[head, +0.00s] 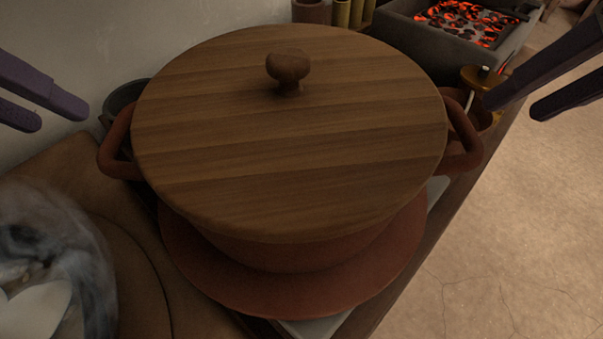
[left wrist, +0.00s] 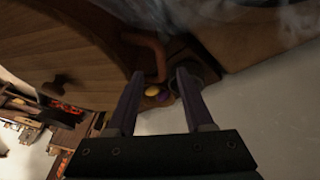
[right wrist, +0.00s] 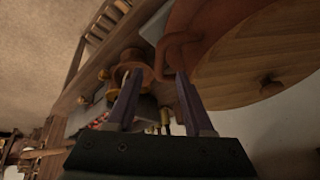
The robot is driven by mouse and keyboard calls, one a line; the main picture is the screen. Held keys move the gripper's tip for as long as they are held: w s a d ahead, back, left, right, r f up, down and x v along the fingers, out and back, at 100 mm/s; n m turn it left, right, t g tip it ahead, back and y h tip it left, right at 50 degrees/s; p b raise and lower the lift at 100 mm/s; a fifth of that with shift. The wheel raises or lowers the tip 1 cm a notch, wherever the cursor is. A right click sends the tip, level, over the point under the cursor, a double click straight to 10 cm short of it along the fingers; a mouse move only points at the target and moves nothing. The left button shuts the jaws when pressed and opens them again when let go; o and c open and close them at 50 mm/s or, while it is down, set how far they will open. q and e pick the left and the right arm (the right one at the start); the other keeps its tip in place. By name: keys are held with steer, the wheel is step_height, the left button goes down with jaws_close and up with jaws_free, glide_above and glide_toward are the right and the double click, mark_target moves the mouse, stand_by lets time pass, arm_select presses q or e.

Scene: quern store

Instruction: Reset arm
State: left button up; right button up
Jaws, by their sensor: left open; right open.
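My left gripper (head: 65,112) is open and empty at the left edge of the head view. It is left of the large clay pot (head: 290,252) and apart from it. In the left wrist view its two fingers (left wrist: 158,95) stand spread, with a pot handle beyond them. My right gripper (head: 512,108) is open and empty at the upper right of the head view, right of the pot. In the right wrist view its fingers (right wrist: 154,95) are spread with nothing between them. The arms are mostly out of the head view.
A wooden lid (head: 290,140) with a round knob (head: 288,68) covers the pot. A brazier with glowing coals (head: 455,38) stands at the back right. A smoky, glassy bowl (head: 45,265) is at lower left. Bare floor (head: 510,240) lies to the right.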

steer(key=shift+s+r, duration=0.1)
steer(key=shift+r, duration=0.1)
stand_by(0.4)
arm_select(q)
steer(key=s+d+r+m+g+y+p, duration=0.1)
steer(key=s+r+p, duration=0.85)
steer(key=p, duration=0.65)
steer(key=s+d+r+m+y+p, duration=0.1)
steer(key=s+r+p, duration=0.5)
steer(key=r+p, duration=0.8)
arm_select(e)
steer(key=s+a+r+n+g+h+p, duration=0.1)
steer(key=s+r, duration=0.7)
steer(key=r, duration=0.3)
steer(key=s+a+r+n+h+p, duration=0.1)
steer(key=s+r+n, duration=0.1)
steer(key=s+r, duration=0.65)
arm_select(q)
step_height(320, 180, up, 34)
steer(key=p, duration=3.6)
steer(key=shift+a, duration=0.2)
arm_select(e)
step_height(320, 180, up, 38)
steer(key=w, duration=0.1)
steer(key=shift+w, duration=0.15)
arm_select(q)
steer(key=shift+w, duration=0.1)
arm_select(e)
steer(key=shift+d, duration=0.1)
